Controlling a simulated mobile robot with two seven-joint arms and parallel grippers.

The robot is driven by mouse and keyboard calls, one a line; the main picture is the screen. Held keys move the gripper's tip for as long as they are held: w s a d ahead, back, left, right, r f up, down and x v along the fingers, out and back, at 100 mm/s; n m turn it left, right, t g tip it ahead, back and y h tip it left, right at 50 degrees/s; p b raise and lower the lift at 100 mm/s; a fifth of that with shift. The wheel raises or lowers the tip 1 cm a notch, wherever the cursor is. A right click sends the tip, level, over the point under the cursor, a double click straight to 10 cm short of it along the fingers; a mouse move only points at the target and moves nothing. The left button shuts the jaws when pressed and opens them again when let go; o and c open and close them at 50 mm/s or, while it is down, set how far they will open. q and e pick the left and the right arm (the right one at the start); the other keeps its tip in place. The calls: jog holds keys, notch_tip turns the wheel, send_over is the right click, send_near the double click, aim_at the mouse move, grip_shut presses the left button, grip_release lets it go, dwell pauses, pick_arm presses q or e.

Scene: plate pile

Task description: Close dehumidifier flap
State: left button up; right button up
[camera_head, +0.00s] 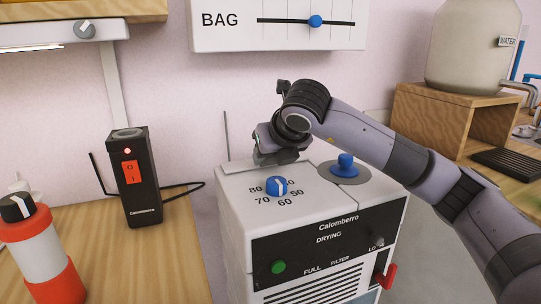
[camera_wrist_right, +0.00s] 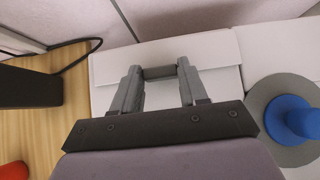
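The white dehumidifier (camera_head: 235,225), marked Calomberro, stands in the middle of the head view. A pale panel, apparently its flap (camera_wrist_right: 215,67), shows at the back of its top in the right wrist view. I cannot tell the flap's exact angle. My right gripper (camera_head: 272,155) points down at the back edge of the top, behind the blue dial (camera_head: 277,186). In the right wrist view its two fingers (camera_wrist_right: 158,85) are spread, with a short grey bar (camera_wrist_right: 158,72) spanning between them. I cannot tell whether they grip this bar. My left gripper is out of view.
A blue knob (camera_head: 345,165) on a grey disc is right of the gripper. A black switch box (camera_head: 140,190) and a red-and-white bottle (camera_head: 38,250) stand on the wooden table (camera_head: 165,270) at left. A wooden stand (camera_head: 420,125) holds a water tank (camera_head: 470,50) at right.

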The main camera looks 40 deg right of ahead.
jog(key=o, duration=0.4)
jog(key=shift+c, duration=0.2)
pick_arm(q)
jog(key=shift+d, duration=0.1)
pick_arm(e)
jog(key=v, duration=0.7)
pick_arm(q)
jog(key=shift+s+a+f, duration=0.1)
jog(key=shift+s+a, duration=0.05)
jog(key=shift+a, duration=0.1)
pick_arm(e)
jog(key=shift+s+r, duration=0.1)
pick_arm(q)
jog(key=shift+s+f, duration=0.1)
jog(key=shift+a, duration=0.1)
